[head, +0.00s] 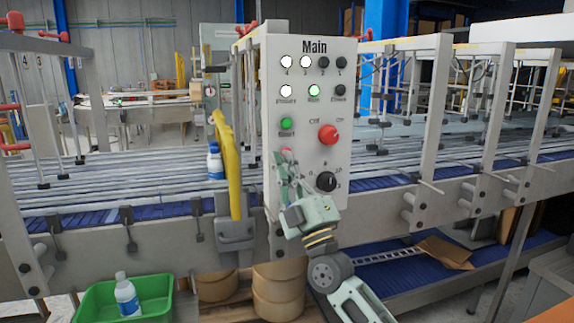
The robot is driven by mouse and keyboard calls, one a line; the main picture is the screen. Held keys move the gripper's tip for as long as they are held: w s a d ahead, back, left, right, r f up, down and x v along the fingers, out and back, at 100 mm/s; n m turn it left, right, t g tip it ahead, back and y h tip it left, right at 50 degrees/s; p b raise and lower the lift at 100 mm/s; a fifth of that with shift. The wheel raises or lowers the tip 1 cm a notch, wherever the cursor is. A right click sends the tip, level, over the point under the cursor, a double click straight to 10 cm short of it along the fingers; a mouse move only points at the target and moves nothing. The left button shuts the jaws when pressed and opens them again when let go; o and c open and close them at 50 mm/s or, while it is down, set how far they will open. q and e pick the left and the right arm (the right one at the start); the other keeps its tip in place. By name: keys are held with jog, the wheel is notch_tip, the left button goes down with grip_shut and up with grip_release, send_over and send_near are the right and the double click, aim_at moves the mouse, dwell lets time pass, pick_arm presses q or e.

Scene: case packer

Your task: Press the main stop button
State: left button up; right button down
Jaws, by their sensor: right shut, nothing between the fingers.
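The grey panel labelled "Main" (304,75) stands upright at the conveyor's front. A green button (287,123) with a small label under it sits on its left side. Below that, a small red button (287,151) shows just above my gripper's fingertips; its label is hidden. My right gripper (282,164) is shut and empty, pointing up at the panel. Its tips are at or very close to the red button; I cannot tell if they touch. My left gripper is not in view.
A black rotary knob (326,181) sits right of my gripper. A green crate (92,305) holding a bottle (127,296) is at the lower left.

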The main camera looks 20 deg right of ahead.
jog(key=shift+w, duration=0.75)
jog(key=shift+w+r+b, duration=0.1)
jog(key=shift+w+b, duration=0.05)
jog(key=shift+b, duration=0.15)
dwell(0.7)
jog(key=shift+w, duration=0.3)
jog(key=shift+w+b, duration=0.45)
jog(key=shift+w, duration=0.05)
dwell(0.7)
jog(key=shift+s, duration=0.1)
jog(key=shift+s+p, duration=0.85)
jog(key=shift+p, duration=0.1)
